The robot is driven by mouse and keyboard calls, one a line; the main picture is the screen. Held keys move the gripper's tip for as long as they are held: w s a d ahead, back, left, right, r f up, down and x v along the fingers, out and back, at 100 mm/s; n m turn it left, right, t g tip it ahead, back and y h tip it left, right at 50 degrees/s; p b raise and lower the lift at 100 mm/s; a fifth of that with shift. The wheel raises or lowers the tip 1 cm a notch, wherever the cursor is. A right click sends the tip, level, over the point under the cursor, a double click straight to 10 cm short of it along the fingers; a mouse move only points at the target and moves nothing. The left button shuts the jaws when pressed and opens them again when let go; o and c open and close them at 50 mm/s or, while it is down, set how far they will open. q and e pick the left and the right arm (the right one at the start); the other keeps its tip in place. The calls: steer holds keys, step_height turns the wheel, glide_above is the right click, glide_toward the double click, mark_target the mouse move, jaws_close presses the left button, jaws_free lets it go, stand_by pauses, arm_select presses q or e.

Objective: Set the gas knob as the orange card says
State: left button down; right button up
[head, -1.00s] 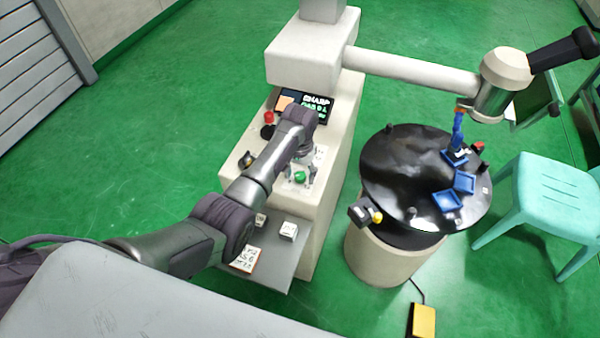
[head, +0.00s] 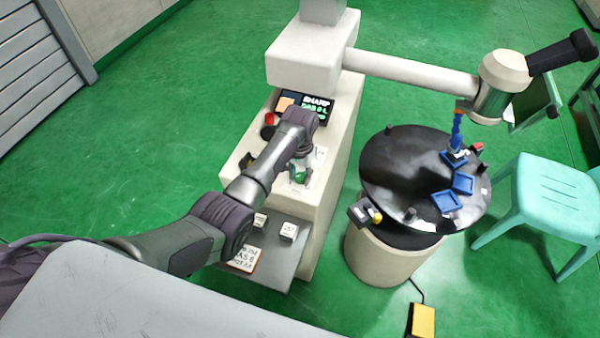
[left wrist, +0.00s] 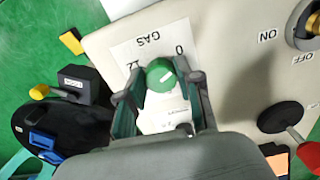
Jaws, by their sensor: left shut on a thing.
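The round green gas knob (left wrist: 161,76) sits on a white dial plate (left wrist: 125,53) marked GAS, 0 and 12, upside down in the left wrist view. A short pale mark shows on the knob; the setting it points to is unclear. My left gripper (left wrist: 160,90) is shut on the knob, one finger on each side. In the head view my left gripper (head: 300,168) partly hides the knob. A white card with an orange-brown border (head: 244,258) lies on the grey shelf; its print is too small to read surely. My right gripper is not in view.
A black knob with a red handle (left wrist: 281,117) and an ON/OFF switch (left wrist: 309,28) share the panel. Small white blocks (head: 288,231) sit on the shelf (head: 272,262). A black round table (head: 385,170) stands to the right.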

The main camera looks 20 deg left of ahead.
arm_select(q)
steer(key=shift+r+m+p, duration=0.1)
steer(key=shift+m+p, duration=0.5)
steer(key=shift+m, duration=0.6)
steer(key=m+p, duration=0.1)
steer(key=m, duration=0.1)
steer(key=shift+m, duration=0.4)
steer(key=m, duration=0.5)
steer(key=shift+w+a+p, duration=0.1)
steer(key=shift+p, duration=0.25)
steer(key=m, duration=0.5)
steer(key=shift+m, duration=0.4)
steer(key=m+b, duration=0.1)
steer(key=m, duration=0.5)
steer(key=shift+w, duration=0.1)
steer(key=shift+m, duration=0.3)
steer(key=c, duration=0.8)
jaws_free()
steer(key=shift+o, duration=0.2)
